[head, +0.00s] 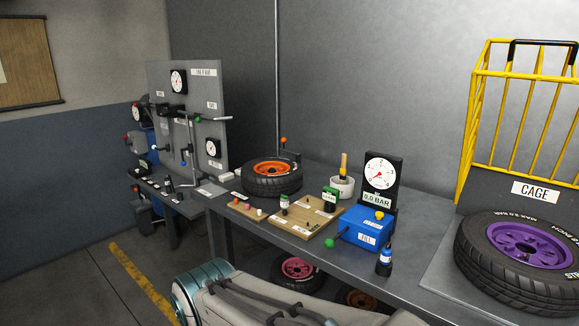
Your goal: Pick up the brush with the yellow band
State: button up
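A brush (344,166) stands upright in a pale round pot (343,187) on the workbench, right of the tyre with the orange rim. Its handle looks yellow-tan with a dark part lower down. Its bristle end is hidden inside the pot, and a separate yellow band is too small to tell. My arm shows along the bottom of the head view, in front of the bench, but my gripper is not in view.
A tyre with an orange rim (272,176), a wooden board (291,224) with small items, a blue gauge box (364,230) and a dark bottle (385,259) stand around the pot. A yellow cage (473,115) and a purple-rimmed tyre (520,246) are at right.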

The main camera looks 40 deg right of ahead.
aim_at(343, 171)
jog(key=z, duration=0.55)
jog(key=i, duration=1.2)
jog(key=z, duration=1.6)
jog(key=i, duration=0.6)
jog(key=z, duration=0.5)
